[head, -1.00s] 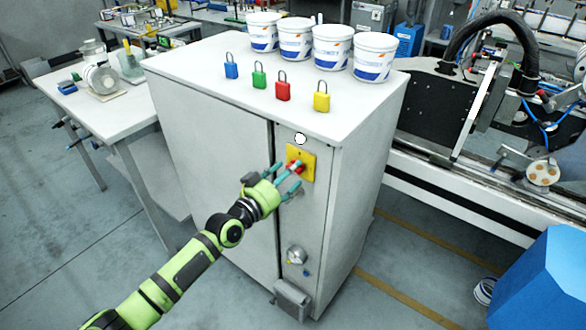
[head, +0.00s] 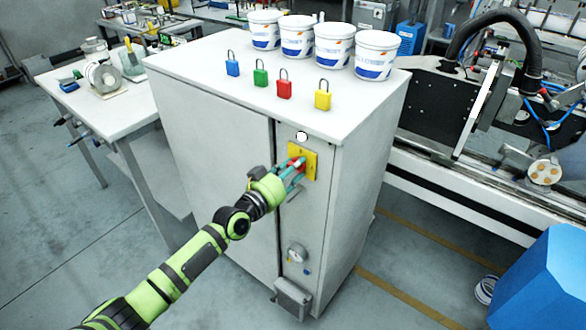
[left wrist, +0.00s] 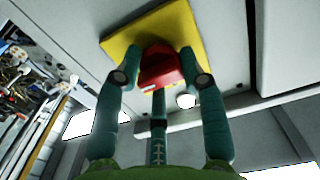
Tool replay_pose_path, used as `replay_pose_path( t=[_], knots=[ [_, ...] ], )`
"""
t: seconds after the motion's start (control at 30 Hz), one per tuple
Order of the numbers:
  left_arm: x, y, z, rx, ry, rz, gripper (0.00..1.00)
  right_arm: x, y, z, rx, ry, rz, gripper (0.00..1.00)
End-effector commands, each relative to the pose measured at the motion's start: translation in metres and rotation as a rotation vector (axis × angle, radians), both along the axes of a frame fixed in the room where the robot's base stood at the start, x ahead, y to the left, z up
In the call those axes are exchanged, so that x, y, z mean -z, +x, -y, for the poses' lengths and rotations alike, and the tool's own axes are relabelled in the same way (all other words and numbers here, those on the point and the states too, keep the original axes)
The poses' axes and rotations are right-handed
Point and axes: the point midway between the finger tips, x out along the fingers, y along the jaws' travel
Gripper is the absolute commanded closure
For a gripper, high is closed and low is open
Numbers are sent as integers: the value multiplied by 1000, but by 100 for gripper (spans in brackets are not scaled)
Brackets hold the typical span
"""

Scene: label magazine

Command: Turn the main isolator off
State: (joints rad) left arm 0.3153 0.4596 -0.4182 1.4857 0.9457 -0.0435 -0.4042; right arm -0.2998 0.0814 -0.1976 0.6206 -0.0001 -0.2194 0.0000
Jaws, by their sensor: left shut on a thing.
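The main isolator is a red knob on a yellow plate (head: 309,161) on the cabinet's narrow front face, near the top. My left gripper (head: 296,168) is at the plate, its teal fingers around the red knob. In the left wrist view the red knob (left wrist: 160,68) sits between the two fingertips of my left gripper (left wrist: 161,78), in front of the yellow plate (left wrist: 192,28). The gripper is shut on the knob. The knob looks turned at an angle to the plate in this view; its exact setting cannot be read. My right gripper is not in view.
The grey cabinet (head: 215,150) carries blue, green, red and yellow padlocks (head: 323,97) and several white buckets (head: 376,55) on top. A round gauge-like fitting (head: 297,254) and a grey box (head: 291,298) are lower on the same face. A blue bin (head: 545,285) stands at right.

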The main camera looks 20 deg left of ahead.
Motion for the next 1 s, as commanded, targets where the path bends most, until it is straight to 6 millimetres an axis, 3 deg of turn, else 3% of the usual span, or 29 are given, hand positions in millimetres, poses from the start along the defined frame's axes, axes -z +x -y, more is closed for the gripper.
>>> replay_pose_path(
  t=[0.37, 1.0],
  knots=[
    [0, 0, 0, 0, -143, -50, 92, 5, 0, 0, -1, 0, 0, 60],
    [-1, 0, 0, 0, -702, -250, 92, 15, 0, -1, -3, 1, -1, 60]
  ],
)
